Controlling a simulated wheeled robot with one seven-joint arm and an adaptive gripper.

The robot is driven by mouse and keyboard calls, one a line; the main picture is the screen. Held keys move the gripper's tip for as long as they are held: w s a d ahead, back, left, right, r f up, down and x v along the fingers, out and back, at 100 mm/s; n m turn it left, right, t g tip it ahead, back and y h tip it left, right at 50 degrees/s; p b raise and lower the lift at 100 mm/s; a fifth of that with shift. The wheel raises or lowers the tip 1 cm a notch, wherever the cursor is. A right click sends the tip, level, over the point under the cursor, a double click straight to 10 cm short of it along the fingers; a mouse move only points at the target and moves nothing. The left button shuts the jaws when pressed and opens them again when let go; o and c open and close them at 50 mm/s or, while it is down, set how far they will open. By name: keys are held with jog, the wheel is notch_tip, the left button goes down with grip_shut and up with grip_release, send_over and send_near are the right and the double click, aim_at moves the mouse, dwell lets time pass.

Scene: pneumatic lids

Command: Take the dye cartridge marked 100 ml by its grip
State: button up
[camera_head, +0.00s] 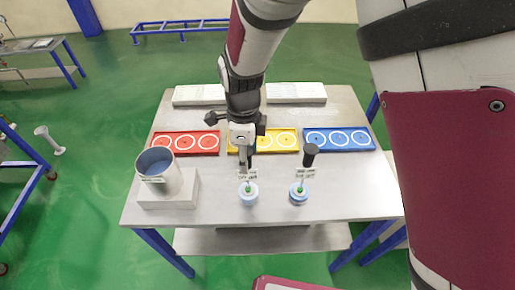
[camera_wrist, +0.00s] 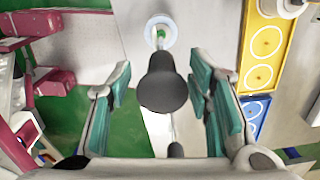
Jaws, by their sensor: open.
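Two dye cartridges stand near the table's front edge in the head view: a left one with a pale blue base (camera_head: 248,199) and a right one with a bluer base (camera_head: 299,199). Each carries a small white label; the print is too small to read, so I cannot tell which is marked 100 ml. The right one has a black grip (camera_head: 310,151) on top. My gripper (camera_head: 247,164) is above the left one, hiding its top. In the wrist view, my open gripper (camera_wrist: 158,82) has a black grip (camera_wrist: 163,85) between its fingers, with gaps on both sides.
Red (camera_head: 152,150), yellow (camera_head: 297,149) and blue (camera_head: 371,145) trays with white rings lie across the table (camera_head: 340,205). A grey-blue cup (camera_head: 160,180) stands on a white block (camera_head: 170,202) at left. White slabs (camera_head: 297,92) lie at the back. The front right is clear.

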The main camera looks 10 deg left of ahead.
aim_at(248, 176)
jog(key=shift+w+d+f+b, duration=0.15)
jog(key=shift+f+b, duration=1.1)
jog(key=shift+f, duration=0.7)
jog(key=shift+c, duration=0.2)
jog(key=shift+r, duration=0.1)
grip_shut()
